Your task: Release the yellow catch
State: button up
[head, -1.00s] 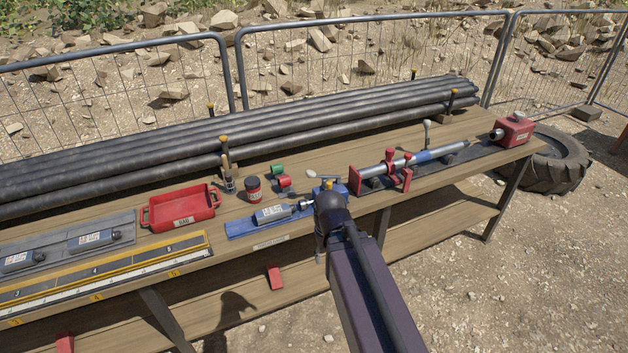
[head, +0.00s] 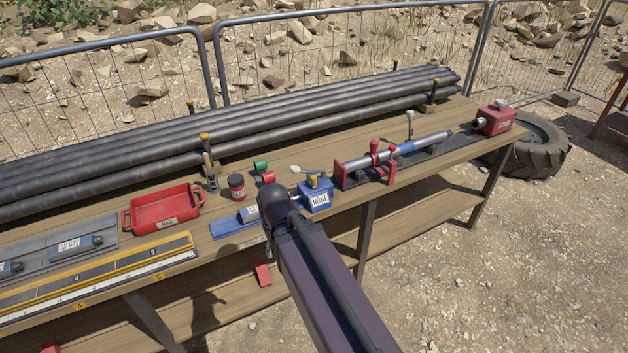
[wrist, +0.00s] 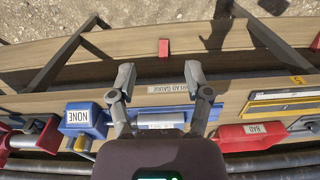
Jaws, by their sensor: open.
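The yellow catch (head: 312,181) sits on top of the blue block (head: 318,199), whose face reads NONE. In the wrist view a yellow part (wrist: 80,143) shows beside the same blue block (wrist: 83,118), left of my gripper. My gripper (wrist: 157,75) is open, its two fingers spread over the bench's front edge. Nothing is held between the fingertips. A labelled grey cylinder on a blue base (wrist: 160,118) lies below, partly hidden by my gripper. In the head view my arm hides the gripper and part of the blue base (head: 232,227).
A red tray (head: 163,226) marked BAD and a red jar (head: 237,187) stand left of the block. To its right is a red clamp (head: 376,155) around a rod. Black pipes (head: 100,174) lie along the back. Open ground lies in front of the bench.

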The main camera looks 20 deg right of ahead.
jog(key=w+d+r+t+p, duration=0.2)
jog(key=w+d+r+p, duration=0.3)
jog(key=w+d, duration=0.65)
jog(key=m+t+p, duration=0.1)
jog(key=t+p, duration=0.2)
send_near(314, 178)
jog(key=r, duration=0.2)
jog(key=shift+s+a+r, duration=0.15)
jog(key=shift+s+r, duration=0.15)
jog(key=shift+f+b, duration=0.2)
jog(key=shift+b, duration=0.15)
jog(key=b+x, duration=1.2)
jog(key=x, duration=0.1)
jog(key=shift+s+d+f, duration=0.15)
jog(key=shift+d+f, duration=0.05)
jog(key=shift+f, duration=0.05)
